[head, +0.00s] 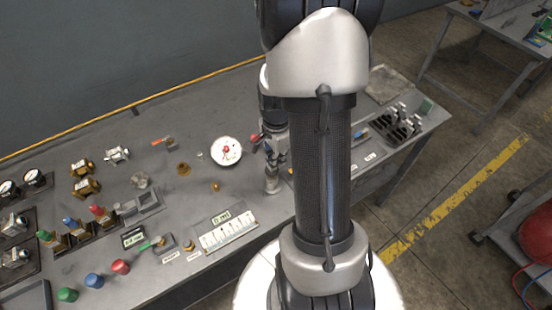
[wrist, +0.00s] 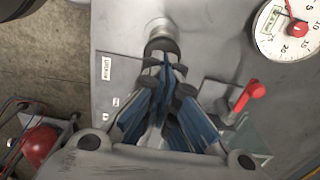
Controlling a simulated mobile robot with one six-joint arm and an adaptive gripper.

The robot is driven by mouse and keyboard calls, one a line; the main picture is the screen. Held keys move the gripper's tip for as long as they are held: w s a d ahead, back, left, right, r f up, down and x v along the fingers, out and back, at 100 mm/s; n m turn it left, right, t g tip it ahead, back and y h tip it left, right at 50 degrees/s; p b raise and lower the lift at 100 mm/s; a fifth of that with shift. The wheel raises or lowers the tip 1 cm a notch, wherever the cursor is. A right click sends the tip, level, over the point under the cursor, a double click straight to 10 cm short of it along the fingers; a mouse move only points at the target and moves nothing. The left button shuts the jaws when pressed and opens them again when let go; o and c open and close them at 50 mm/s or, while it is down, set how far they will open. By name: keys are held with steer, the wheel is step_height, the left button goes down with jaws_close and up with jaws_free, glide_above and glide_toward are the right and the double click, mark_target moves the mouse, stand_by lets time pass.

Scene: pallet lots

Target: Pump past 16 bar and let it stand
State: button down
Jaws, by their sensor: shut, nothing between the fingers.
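A round white pressure gauge (head: 226,151) with a red centre sits on the grey bench; it also shows, cut off, at the top right of the wrist view (wrist: 288,30). Its needle reading is too small to tell. A red-handled lever (wrist: 251,94) stands beside the gauge, and its red end (head: 255,137) shows in the head view. A short metal cylinder (wrist: 160,37) rises from the bench. My gripper (wrist: 162,72) is shut and empty, its fingertips at or over this cylinder; I cannot tell if they touch. My arm hides part of the bench in the head view.
Valves, coloured knobs and small displays crowd the bench's left side. A white scale panel (head: 229,232) lies near the front edge. A rack of metal fittings (head: 398,124) stands at the right. A cart with a red tank (head: 537,236) is on the floor.

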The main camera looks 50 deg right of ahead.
steer(key=shift+s, duration=0.1)
step_height(320, 180, up, 14)
steer(key=p, duration=0.6)
steer(key=shift+d, duration=0.1)
stand_by(1.0)
